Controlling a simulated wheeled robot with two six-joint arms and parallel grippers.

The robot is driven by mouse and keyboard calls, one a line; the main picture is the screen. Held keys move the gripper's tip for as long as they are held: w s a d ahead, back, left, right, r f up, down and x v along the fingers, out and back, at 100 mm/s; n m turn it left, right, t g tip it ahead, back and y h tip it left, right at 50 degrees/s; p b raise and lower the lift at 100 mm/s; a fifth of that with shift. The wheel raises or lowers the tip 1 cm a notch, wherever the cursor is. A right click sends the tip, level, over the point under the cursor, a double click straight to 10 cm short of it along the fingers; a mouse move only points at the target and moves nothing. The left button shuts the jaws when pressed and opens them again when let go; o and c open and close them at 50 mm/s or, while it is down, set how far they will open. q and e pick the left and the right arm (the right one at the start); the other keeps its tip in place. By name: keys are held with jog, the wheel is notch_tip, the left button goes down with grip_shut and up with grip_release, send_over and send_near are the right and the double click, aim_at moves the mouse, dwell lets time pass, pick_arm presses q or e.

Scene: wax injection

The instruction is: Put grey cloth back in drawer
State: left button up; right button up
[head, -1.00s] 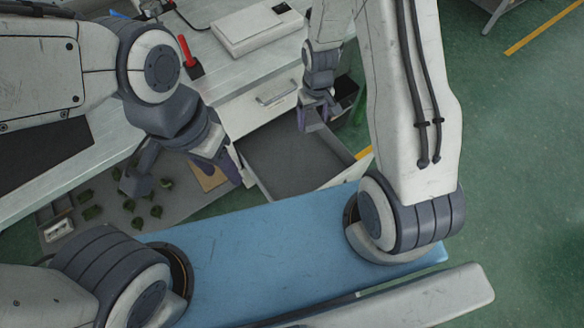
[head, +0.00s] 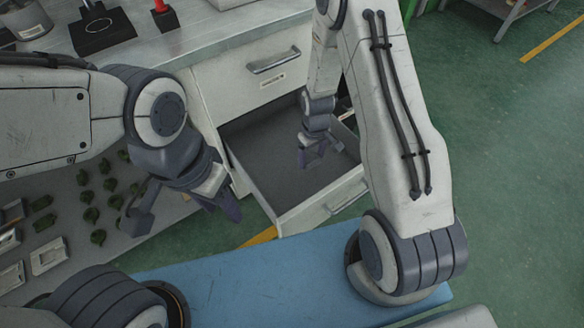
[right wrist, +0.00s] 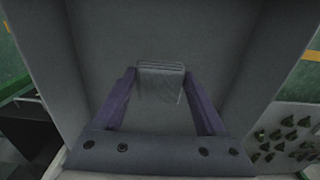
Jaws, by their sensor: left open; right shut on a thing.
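The folded grey cloth (right wrist: 160,82) shows in the right wrist view between the two fingertips of my right gripper (right wrist: 158,86), which is shut on it. The drawer stands open in the head view, with a grey floor (head: 262,165) and a white front (head: 325,203); its interior also fills most of the right wrist view (right wrist: 150,35). My right gripper (head: 320,158) is over or inside the drawer, pointing down. I cannot tell the cloth from the grey drawer in the head view. My left gripper (head: 228,205) is open and empty, left of the drawer.
The white cabinet with a closed upper drawer (head: 262,82) stands behind the open drawer. Several green parts (head: 92,213) lie on a grey surface at the left. A red-handled tool (head: 163,18) is on the worktop.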

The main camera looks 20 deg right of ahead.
aim_at(309, 181)
notch_tip(309, 181, down, 10)
jog(key=b, duration=0.3)
jog(key=shift+f, duration=0.15)
jog(key=shift+f+b, duration=0.15)
jog(key=shift+b, duration=0.15)
jog(key=o, duration=1.5)
jog(key=shift+o, duration=0.2)
notch_tip(309, 181, up, 12)
jog(key=p, duration=0.4)
jog(key=shift+p, duration=0.3)
jog(key=s+a+r+n, duration=0.1)
jog(key=s+a+r, duration=0.2)
jog(key=a+r, duration=0.35)
jog(key=s+a+r, duration=0.3)
jog(key=a+r, duration=0.1)
jog(key=r, duration=0.5)
jog(key=s+a+r+n, duration=0.1)
jog(key=s+a+r, duration=0.1)
jog(key=s+r, duration=0.3)
jog(key=s+a+r+n+y, duration=0.1)
jog(key=s+r, duration=0.4)
jog(key=s, duration=0.7)
jog(key=shift+a+r, duration=0.4)
jog(key=shift+a, duration=0.05)
